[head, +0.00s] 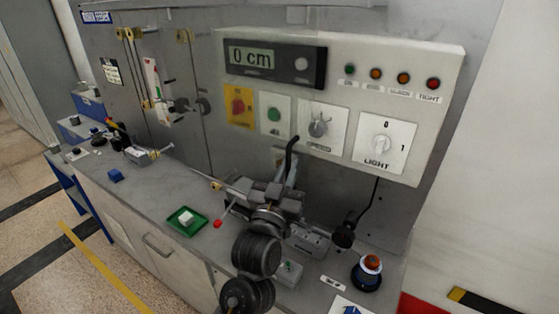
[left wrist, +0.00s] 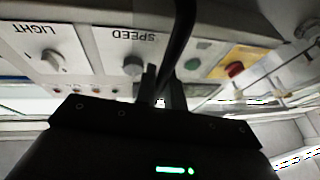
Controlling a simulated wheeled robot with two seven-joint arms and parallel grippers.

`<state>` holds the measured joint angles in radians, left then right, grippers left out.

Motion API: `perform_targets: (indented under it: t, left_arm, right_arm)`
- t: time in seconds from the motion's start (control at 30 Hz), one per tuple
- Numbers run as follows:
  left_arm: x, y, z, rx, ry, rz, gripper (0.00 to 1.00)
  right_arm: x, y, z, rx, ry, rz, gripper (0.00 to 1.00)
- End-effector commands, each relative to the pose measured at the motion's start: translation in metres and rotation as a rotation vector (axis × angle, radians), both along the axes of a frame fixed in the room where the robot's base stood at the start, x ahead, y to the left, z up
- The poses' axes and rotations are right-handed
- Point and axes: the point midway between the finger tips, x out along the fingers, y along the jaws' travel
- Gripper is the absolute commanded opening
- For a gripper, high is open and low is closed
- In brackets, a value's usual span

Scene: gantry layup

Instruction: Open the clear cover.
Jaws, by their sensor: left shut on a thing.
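My left gripper (head: 286,172) is in front of the control panel, below the speed knob. It is shut on a black curved bar (head: 293,150), which rises from between the fingers. In the left wrist view the bar (left wrist: 184,25) runs up and out of the top edge from between the fingertips (left wrist: 163,85). The clear cover itself cannot be made out in either view, and I cannot tell whether the bar belongs to it. My right gripper is not in view.
The control panel (head: 440,90) has a display (head: 250,57), a speed knob (head: 320,125) and a light knob (head: 381,148). Bench left of the tray is mostly clear.

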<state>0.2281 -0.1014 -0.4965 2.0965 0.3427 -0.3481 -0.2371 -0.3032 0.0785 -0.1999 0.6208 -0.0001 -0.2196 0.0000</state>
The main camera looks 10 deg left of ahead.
Motion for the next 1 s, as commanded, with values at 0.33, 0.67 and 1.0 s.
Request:
perform_targets:
  t: [0.33, 0.67, 1.0]
  left_arm:
    - [-0.005, -0.003, 0.000, 0.000, -0.002, 0.013, 0.00]
    - [-0.004, -0.004, 0.000, 0.000, -0.002, 0.010, 0.19]
    - [-0.014, -0.003, -0.007, -0.001, -0.001, 0.008, 0.19]
  right_arm:
    - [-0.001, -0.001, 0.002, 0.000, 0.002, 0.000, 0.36]
    - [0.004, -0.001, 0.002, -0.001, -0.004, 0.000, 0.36]
    - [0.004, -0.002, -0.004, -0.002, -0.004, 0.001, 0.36]
